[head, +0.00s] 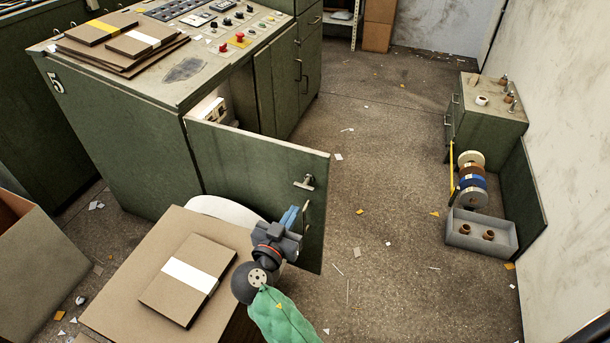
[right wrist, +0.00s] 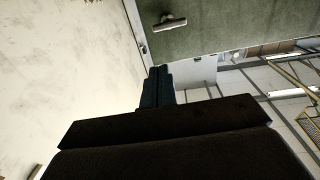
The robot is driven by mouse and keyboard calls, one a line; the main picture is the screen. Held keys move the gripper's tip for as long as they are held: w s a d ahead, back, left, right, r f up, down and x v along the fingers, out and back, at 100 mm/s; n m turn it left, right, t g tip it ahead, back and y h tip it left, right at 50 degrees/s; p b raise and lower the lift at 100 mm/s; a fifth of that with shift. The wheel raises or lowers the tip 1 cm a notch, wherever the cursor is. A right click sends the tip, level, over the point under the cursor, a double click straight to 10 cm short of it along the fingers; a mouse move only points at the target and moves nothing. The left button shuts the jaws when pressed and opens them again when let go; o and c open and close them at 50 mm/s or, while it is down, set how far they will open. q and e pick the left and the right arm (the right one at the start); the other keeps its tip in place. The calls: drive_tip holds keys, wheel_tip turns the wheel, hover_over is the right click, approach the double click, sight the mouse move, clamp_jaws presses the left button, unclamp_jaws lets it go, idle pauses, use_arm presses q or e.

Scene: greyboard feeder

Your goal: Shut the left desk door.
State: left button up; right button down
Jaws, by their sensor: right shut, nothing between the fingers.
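The green left desk door (head: 255,180) stands swung wide open from the desk (head: 115,135), with its T-shaped handle (head: 304,183) near the free edge. In the right wrist view the door (right wrist: 235,25) fills the upper right, and its handle (right wrist: 170,21) shows there too. My right gripper (head: 292,216) is shut and empty, close to the door's lower part near the free edge. Its dark fingers (right wrist: 157,85) point toward the door's edge; I cannot tell if they touch it. My left gripper is not in view.
A cardboard box with a banded board stack (head: 188,280) stands at the lower left, near the door. Another open carton (head: 35,260) is farther left. A small green cabinet (head: 485,125) and a grey tray (head: 480,233) stand at the right wall. The floor between is clear except for scraps.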

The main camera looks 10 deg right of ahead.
drive_tip(key=p, duration=0.2)
approach(318, 172)
drive_tip(key=x, duration=0.5)
drive_tip(key=shift+w+r, duration=0.15)
drive_tip(key=shift+w, duration=0.1)
drive_tip(key=shift+w+d, duration=0.55)
